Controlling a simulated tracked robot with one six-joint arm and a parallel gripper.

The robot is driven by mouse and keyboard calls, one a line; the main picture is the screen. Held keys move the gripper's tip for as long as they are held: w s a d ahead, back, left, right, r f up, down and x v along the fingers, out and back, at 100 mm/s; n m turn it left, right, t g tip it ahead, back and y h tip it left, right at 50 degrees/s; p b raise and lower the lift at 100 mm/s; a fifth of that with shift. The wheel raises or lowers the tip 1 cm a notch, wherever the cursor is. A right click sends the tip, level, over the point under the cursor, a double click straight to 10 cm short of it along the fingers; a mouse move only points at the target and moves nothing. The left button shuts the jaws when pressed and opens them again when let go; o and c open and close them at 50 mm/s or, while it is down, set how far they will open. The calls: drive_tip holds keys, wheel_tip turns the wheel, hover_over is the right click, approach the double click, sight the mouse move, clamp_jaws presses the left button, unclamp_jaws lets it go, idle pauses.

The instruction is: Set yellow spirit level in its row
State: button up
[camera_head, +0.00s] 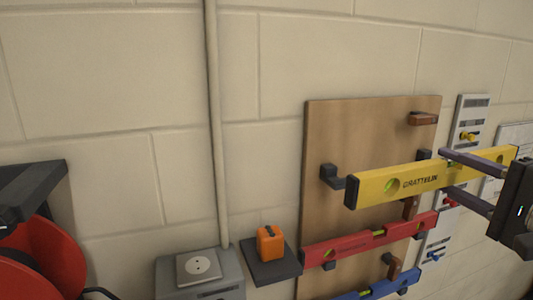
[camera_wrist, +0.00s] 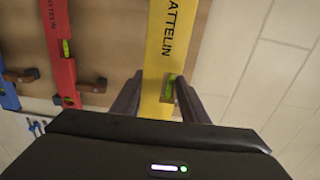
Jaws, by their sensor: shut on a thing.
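The yellow spirit level (camera_head: 376,187), lettered on its face, is held long-ways in front of the wooden board, rising slightly to the right. My gripper (camera_head: 444,172) is shut on it right of its middle. In the wrist view the yellow level (camera_wrist: 172,45) runs between both fingers (camera_wrist: 158,98), a green vial beside the right one. A black hook (camera_head: 331,178) shows just past its left end, and another black hook (camera_head: 424,154) shows just above it. Whether the level touches either hook I cannot tell.
A red level (camera_head: 350,244) hangs on the wooden board (camera_head: 330,130) below the yellow one, and a blue level (camera_head: 375,290) below that. Brown pegs (camera_head: 422,118) stick out from the board. An orange box (camera_head: 270,244) sits on a dark shelf (camera_head: 271,272) to the left.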

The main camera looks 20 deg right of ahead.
drive_tip(key=shift+w, duration=0.15)
drive_tip(key=shift+w+a+f, duration=0.1)
drive_tip(key=shift+w, duration=2.15)
drive_tip(key=shift+w+a+f, duration=0.1)
drive_tip(key=shift+w+f, duration=0.05)
drive_tip(key=shift+w, duration=2.15)
drive_tip(key=shift+w+a+f, duration=0.1)
drive_tip(key=shift+w, duration=2.15)
drive_tip(key=shift+w+d+f, duration=0.1)
drive_tip(key=shift+f, duration=0.8)
drive_tip(key=o, duration=1.2)
drive_tip(key=shift+f, duration=0.1)
